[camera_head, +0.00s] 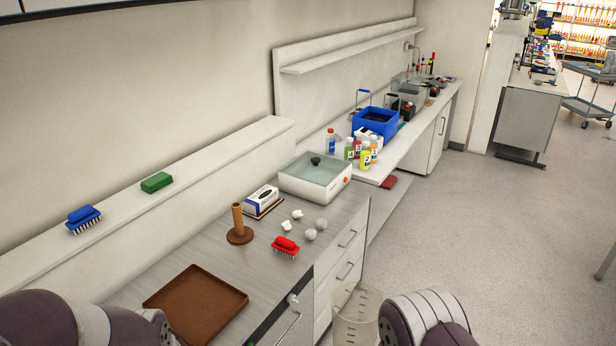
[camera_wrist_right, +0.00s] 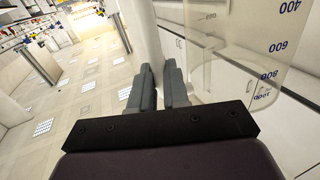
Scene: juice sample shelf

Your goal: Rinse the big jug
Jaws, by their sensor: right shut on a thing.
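The big jug (camera_head: 357,312) is clear plastic with a scale. In the head view it is in front of the drawers at the bottom, beside my right arm, its lower part cut off by the frame. In the right wrist view the jug (camera_wrist_right: 245,45) fills the upper right, with blue marks up to 1000. My right gripper (camera_wrist_right: 161,82) is shut on the jug, at what looks like its pale handle. I cannot see any contents in the jug. My left arm enters at the bottom left; its gripper is out of frame.
A brown tray (camera_head: 196,304), a wooden post on a round base (camera_head: 239,226), a red brush (camera_head: 285,247) and a lidded basin (camera_head: 315,178) stand on the counter. Blue (camera_head: 83,217) and green (camera_head: 156,182) brushes lie on the ledge.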

